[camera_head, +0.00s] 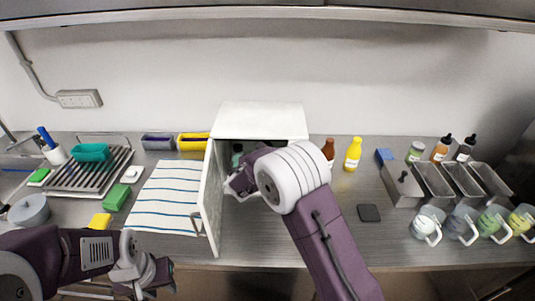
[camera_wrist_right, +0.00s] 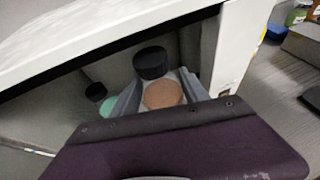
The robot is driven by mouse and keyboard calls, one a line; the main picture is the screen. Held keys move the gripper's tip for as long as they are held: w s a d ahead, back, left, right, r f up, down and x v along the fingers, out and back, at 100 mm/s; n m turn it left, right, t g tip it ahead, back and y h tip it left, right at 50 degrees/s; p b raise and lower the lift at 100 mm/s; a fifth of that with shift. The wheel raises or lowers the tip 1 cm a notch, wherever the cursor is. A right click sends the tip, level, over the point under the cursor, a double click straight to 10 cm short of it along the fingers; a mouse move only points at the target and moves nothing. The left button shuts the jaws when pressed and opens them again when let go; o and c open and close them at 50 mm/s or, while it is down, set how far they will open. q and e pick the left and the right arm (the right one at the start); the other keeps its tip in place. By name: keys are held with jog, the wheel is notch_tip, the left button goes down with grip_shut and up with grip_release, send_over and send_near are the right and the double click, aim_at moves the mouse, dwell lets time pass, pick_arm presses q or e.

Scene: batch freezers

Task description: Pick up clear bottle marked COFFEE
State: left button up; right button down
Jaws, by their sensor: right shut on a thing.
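A small white cabinet (camera_head: 262,118) stands on the counter with its door (camera_head: 211,195) swung open toward me. My right arm reaches into its opening.
A striped towel (camera_head: 165,197) lies left of the door. A brown bottle (camera_head: 328,149) and a yellow bottle (camera_head: 353,154) stand right of the cabinet. Metal bins (camera_head: 433,183) and several jugs (camera_head: 427,222) fill the right. A dark coaster (camera_head: 369,213) lies on otherwise clear counter.

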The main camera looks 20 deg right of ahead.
jog(key=s+a+b, duration=0.2)
jog(key=s+a, duration=0.1)
jog(key=s, duration=0.9)
jog(key=shift+s+a, duration=0.3)
